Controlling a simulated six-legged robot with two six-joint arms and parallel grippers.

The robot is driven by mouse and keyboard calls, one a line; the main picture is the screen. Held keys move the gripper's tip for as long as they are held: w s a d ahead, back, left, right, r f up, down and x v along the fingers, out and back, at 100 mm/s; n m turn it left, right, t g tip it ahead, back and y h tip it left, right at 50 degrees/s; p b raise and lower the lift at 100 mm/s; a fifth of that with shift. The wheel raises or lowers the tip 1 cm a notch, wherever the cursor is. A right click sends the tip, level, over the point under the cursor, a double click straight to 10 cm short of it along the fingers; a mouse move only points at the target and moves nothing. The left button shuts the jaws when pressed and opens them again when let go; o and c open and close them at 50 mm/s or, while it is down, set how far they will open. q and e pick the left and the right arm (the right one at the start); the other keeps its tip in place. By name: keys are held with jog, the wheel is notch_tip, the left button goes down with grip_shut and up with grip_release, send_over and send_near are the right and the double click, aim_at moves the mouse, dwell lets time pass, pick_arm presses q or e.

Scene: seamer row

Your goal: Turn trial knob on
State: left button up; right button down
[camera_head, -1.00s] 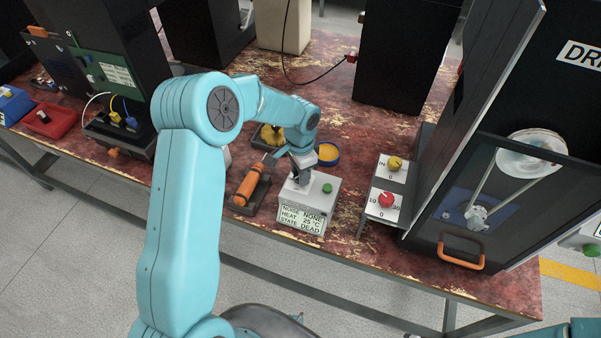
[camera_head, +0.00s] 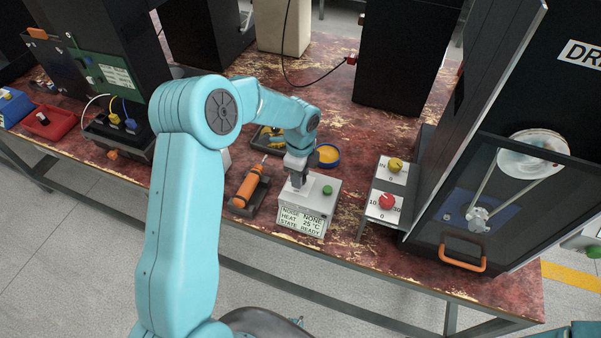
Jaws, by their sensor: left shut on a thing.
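The trial box (camera_head: 318,205) is a small white-grey box on the red worn bench. It has a green button (camera_head: 327,190) on top and a front display (camera_head: 301,222) reading NOISE NONE, HEAT 25 °C, STATE READY. My left gripper (camera_head: 297,181) points down onto the left part of its top. It is shut on the trial knob there, which the fingers hide almost wholly, so its angle cannot be told. My right gripper is not in view.
An orange tool (camera_head: 248,186) lies in a dark holder just left of the box. A panel with a yellow knob (camera_head: 395,164) and a red knob (camera_head: 386,200) stands to the right, beside the black cabinet (camera_head: 520,120).

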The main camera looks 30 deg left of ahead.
pick_arm(q)
jog(key=shift+w+a+r+m, duration=0.15)
jog(key=shift+r+m, duration=0.1)
jog(key=shift+m, duration=0.55)
jog(key=o, duration=1)
jog(key=shift+f, duration=0.1)
notch_tip(320, 180, up, 16)
jog(key=shift+r+b, duration=0.2)
jog(key=shift+b, duration=0.1)
jog(key=shift+s+f, duration=0.1)
jog(key=shift+s, duration=0.2)
